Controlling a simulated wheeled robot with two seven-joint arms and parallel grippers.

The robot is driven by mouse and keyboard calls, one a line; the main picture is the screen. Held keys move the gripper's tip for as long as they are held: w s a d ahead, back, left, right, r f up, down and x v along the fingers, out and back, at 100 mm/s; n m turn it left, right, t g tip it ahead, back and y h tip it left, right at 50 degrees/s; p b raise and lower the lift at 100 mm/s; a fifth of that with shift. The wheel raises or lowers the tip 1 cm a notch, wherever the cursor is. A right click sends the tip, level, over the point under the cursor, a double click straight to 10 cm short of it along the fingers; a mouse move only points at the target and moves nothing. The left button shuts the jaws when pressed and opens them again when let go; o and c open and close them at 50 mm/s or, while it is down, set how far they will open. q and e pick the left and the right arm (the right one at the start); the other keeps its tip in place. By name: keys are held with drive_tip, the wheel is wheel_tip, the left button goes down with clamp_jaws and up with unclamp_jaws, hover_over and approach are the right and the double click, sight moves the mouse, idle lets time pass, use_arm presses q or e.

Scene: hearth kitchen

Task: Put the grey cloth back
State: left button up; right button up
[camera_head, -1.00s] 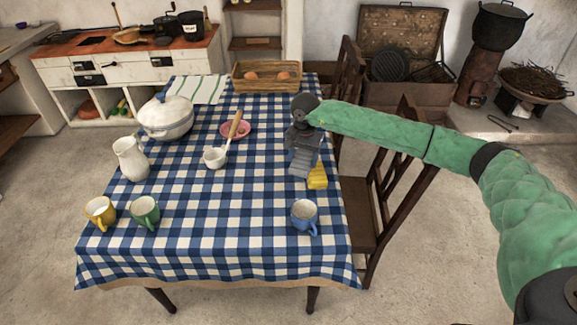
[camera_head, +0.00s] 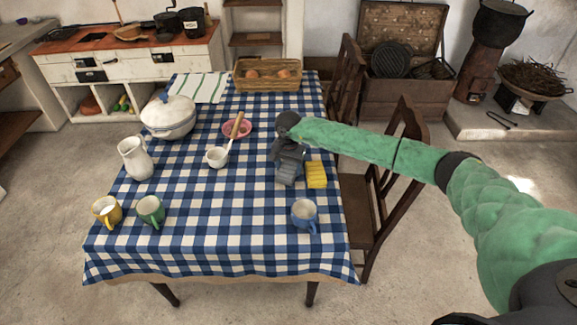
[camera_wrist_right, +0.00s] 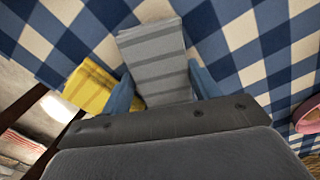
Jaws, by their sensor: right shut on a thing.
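The folded grey cloth (camera_head: 290,173), with darker stripes, is at the right side of the checked table in the head view. My right gripper (camera_head: 288,160) is shut on it, and in the right wrist view the grey cloth (camera_wrist_right: 155,62) sits between the two blue fingers (camera_wrist_right: 163,88). I cannot tell whether the cloth touches the table or hangs just above it. A folded yellow cloth (camera_head: 316,175) lies just right of the grey one. It also shows in the right wrist view (camera_wrist_right: 88,88). My left gripper is not in view.
A blue mug (camera_head: 304,213) stands in front of the cloths. A white ladle (camera_head: 217,156) and pink dish (camera_head: 239,128) lie to the left. A basket (camera_head: 266,75) and striped towel (camera_head: 200,87) are at the back. The table's front middle is clear.

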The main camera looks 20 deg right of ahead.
drive_tip(key=shift+f, duration=0.3)
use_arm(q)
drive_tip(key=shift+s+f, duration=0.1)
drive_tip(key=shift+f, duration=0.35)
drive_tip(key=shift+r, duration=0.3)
use_arm(e)
drive_tip(key=shift+f, duration=0.1)
drive_tip(key=o, duration=0.8)
drive_tip(key=shift+c, duration=0.2)
drive_tip(key=shift+o, duration=1.3)
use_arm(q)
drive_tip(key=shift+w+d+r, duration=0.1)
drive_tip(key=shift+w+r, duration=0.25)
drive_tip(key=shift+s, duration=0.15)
